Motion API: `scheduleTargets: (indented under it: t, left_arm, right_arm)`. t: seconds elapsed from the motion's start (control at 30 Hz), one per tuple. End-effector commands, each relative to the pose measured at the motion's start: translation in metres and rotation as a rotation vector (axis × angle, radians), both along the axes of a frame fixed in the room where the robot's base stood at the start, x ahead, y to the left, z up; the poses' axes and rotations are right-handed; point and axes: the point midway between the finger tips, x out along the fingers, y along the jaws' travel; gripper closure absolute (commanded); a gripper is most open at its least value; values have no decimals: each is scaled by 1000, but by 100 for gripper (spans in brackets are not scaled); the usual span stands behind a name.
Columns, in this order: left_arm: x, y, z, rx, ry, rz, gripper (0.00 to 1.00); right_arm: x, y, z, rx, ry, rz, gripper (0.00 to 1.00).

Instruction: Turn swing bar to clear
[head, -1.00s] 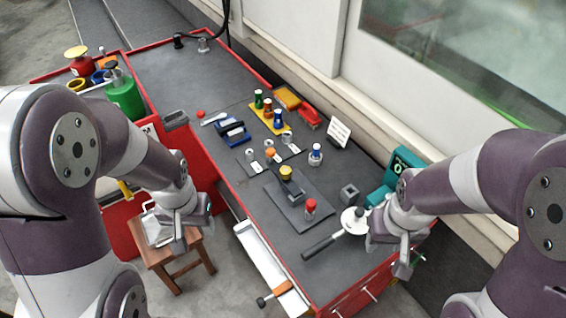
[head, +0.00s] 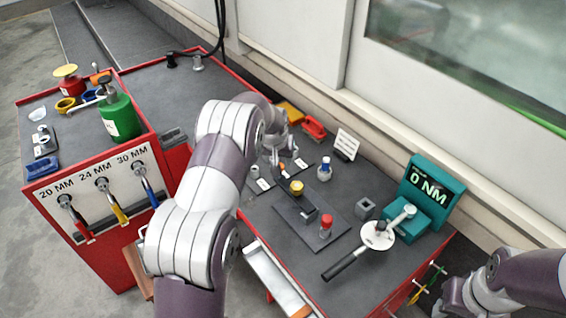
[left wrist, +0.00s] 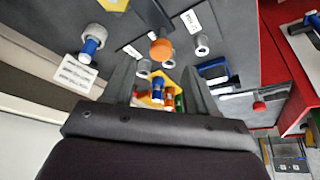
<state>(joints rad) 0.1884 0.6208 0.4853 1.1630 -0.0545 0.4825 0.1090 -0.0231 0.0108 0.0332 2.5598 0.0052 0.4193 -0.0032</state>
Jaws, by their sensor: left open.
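A dark bar (head: 298,205) lies on a dark plate on the bench in the head view, with a yellow knob (head: 296,187) at its far end. A red-capped post (head: 325,226) stands near its other end. I take this bar to be the swing bar. My left gripper (head: 279,154) is beyond the knob, over the small parts, and hides some of them. In the left wrist view its fingers (left wrist: 160,92) are apart with nothing held between them. My right arm is at the lower right, off the bench; its jaws are not clear.
A blue-capped fitting (head: 324,170), a sign card (head: 346,145) and a teal torque display (head: 430,195) stand toward the back. A black-handled tool (head: 345,266) lies at the front right. A red cabinet (head: 105,245) with hanging wrenches is left. The orange part (left wrist: 161,50) sits near my left fingers.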

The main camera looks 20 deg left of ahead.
Motion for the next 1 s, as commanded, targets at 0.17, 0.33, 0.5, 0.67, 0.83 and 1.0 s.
scheduleTargets:
  t: [0.17, 0.33, 0.5, 0.67, 0.83, 1.0]
  left_arm:
    - [13, 3, -33, -1, 2, 0, 43]
    - [19, 5, -47, 0, -1, 0, 43]
    - [20, 5, -49, 1, -2, 0, 43]
    - [20, 5, -49, 1, -2, 0, 59]
    - [20, 5, -49, 0, -1, 0, 100]
    - [20, 6, -49, 0, -1, 2, 100]
  right_arm:
    - [0, 0, 5, 0, 0, 0, 57]
    - [0, 0, 6, 0, 0, 0, 57]
    - [0, 0, 6, 0, 0, 0, 57]
    - [0, 0, 6, 0, 0, 0, 57]
    - [0, 0, 6, 0, 0, 0, 57]
    - [0, 0, 5, 0, 0, 0, 57]
